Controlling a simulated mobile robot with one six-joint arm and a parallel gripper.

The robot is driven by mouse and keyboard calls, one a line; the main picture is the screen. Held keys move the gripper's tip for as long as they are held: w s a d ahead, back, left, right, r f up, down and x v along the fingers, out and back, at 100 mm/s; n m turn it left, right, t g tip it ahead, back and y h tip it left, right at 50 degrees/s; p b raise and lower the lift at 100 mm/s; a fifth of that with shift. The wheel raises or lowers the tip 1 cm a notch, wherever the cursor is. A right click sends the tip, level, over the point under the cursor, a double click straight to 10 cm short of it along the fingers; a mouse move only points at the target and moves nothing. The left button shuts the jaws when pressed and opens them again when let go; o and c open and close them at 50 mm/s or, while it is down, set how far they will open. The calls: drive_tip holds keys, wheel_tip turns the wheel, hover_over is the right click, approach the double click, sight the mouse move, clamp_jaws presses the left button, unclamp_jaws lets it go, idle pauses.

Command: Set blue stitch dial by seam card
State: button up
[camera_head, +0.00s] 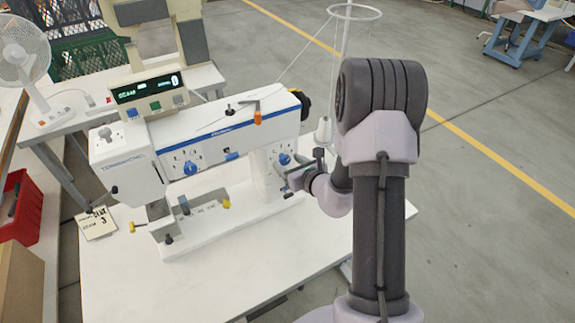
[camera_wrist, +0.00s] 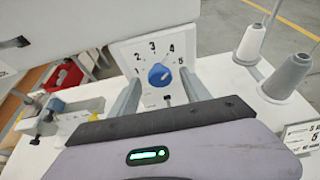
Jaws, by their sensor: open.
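The blue stitch dial (camera_wrist: 160,75) sits on a white plate with the numbers 1 to 5 around it in the wrist view. It also shows on the right pillar of the sewing machine in the head view (camera_head: 284,158). I cannot tell surely which number it points at. My gripper (camera_wrist: 160,92) is open, its two fingers apart on the left and right of the dial, with no clear contact. A seam card (camera_head: 97,223) lies on the table left of the machine; it seems to show a 3, its smaller words hard to read.
The white sewing machine (camera_head: 225,135) carries another blue dial (camera_head: 190,168) and a green-lit display (camera_head: 147,88). Thread cones (camera_wrist: 287,76) stand behind the pillar. Another card (camera_wrist: 303,136) shows a 5 at the wrist view's right. The front tabletop (camera_head: 190,290) is clear.

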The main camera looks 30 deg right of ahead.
drive_tip(key=shift+w+f, duration=0.25)
drive_tip(key=shift+w, duration=0.3)
drive_tip(key=shift+c, duration=0.4)
clamp_jaws()
drive_tip(key=m+y+p, duration=0.2)
drive_tip(key=shift+d+r+m, duration=0.1)
drive_tip(key=shift+d+m, duration=0.05)
drive_tip(key=shift+m, duration=0.25)
drive_tip(key=shift+m+y+p, duration=0.65)
drive_tip(key=shift+m+y, duration=0.45)
drive_tip(key=shift+m, duration=0.5)
